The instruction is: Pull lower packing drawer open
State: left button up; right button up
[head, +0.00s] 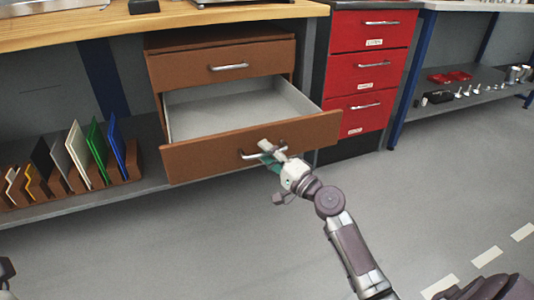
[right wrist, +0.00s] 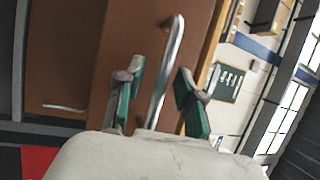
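The lower packing drawer (head: 250,147) has a brown front and stands well out from the cabinet, its grey inside showing and empty where visible. Its metal bar handle (head: 247,156) also shows upright in the right wrist view (right wrist: 167,70). My right gripper (head: 268,150) is at this handle. In the right wrist view its green-padded fingers (right wrist: 162,98) stand apart on either side of the bar, with gaps visible, so it looks open around the handle.
The upper brown drawer (head: 222,67) is closed above. A red drawer cabinet (head: 370,65) stands close on the right. A rack of coloured panels (head: 85,160) sits on the shelf at left. The grey floor (head: 190,245) in front is clear.

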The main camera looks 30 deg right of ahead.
jog(key=shift+s, duration=0.1)
jog(key=v, duration=1.1)
jog(key=shift+s, duration=0.4)
jog(key=shift+d, duration=0.1)
